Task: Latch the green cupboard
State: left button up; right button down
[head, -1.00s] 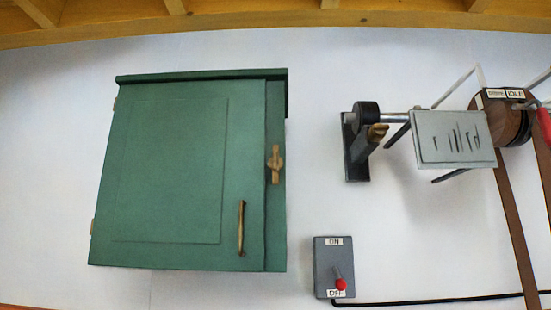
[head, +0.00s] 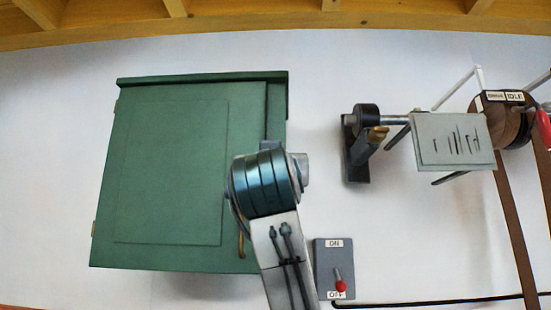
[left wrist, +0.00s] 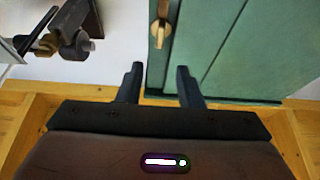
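The green cupboard (head: 165,170) is on the white wall at the left of the head view, its door looking closed. It also shows in the left wrist view (left wrist: 255,50). Its brass latch (left wrist: 159,25) stands roughly upright on the frame strip beside the door edge; in the head view my arm hides it. The brass door handle (head: 241,245) is mostly covered by my arm. My left gripper (left wrist: 159,68) is open and empty, its fingers pointing toward the latch, apart from it in the picture. Its fingers are hidden in the head view. My right gripper is not in view.
A grey ON/OFF switch box (head: 326,256) with a red-tipped lever is close to the right of my arm. Farther right are a black bracket (head: 356,165) with a shaft, a grey plate (head: 450,140) and a brown wheel with belts. Wooden beams run along the top.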

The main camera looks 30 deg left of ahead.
pick_arm(q)
jog(key=p+x, duration=0.6)
jog(key=x, duration=0.4)
jog(key=shift+w+a, duration=0.2)
jog(key=shift+w, duration=0.1)
jog(key=shift+f, duration=0.1)
jog(key=c, duration=0.6)
